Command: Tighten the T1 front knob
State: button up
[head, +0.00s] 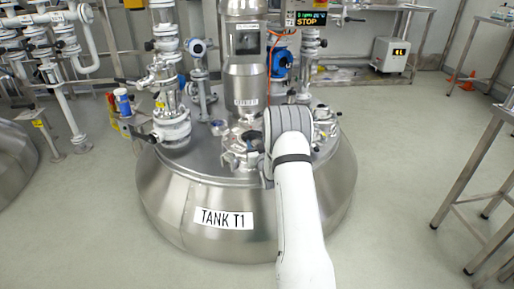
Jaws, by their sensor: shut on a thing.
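Tank T1 (225,217) is a large domed steel vessel in the middle of the head view, with a "TANK T1" label on its front. A round steel port with clamp fittings (236,160) sits on top of its front part. The front knob is too small or too covered to pick out there. My white arm reaches up from the bottom, and its grey wrist joint stands just right of this port, over the tank top. My gripper is hidden behind the wrist, so its jaws and what they touch do not show.
A steel agitator column (245,85) rises behind the port. Valves and pipes (170,115) crowd the left of the tank top. A display reading "STOP" (306,19) hangs behind. A steel frame table (480,175) stands at right. Floor between is clear.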

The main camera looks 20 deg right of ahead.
jog(key=m+h+b, duration=0.1)
jog(key=h, duration=0.1)
jog(key=m+g+h+b, duration=0.1)
jog(key=h, duration=0.1)
jog(key=shift+a+f+m, duration=0.15)
jog(key=shift+m, duration=0.25)
jog(key=m+g+h, duration=0.2)
jog(key=h, duration=0.1)
jog(key=shift+m+h+b, duration=0.3)
jog(key=shift+h+b, duration=0.05)
jog(key=shift+h, duration=0.05)
jog(key=m+g+h, duration=0.3)
jog(key=m+g+h+p, duration=0.1)
jog(key=g, duration=0.1)
jog(key=shift+r+h, duration=0.25)
jog(key=shift+h, duration=0.05)
jog(key=shift+d+m+g+h+p, duration=0.1)
jog(key=shift+m+g+h+p, duration=0.15)
jog(key=shift+m+g+h, duration=0.7)
jog(key=shift+d+m+g+h+p, duration=0.1)
jog(key=shift+m+g+h+p, duration=0.15)
jog(key=shift+m+g, duration=1.4)
jog(key=shift+r+g, duration=0.1)
jog(key=shift+g, duration=0.6)
jog(key=o, duration=1)
jog(key=s+a+p, duration=0.1)
jog(key=a+p, duration=0.1)
jog(key=a, duration=0.5)
jog(key=shift+s+a, duration=0.25)
jog(key=shift+a, duration=0.05)
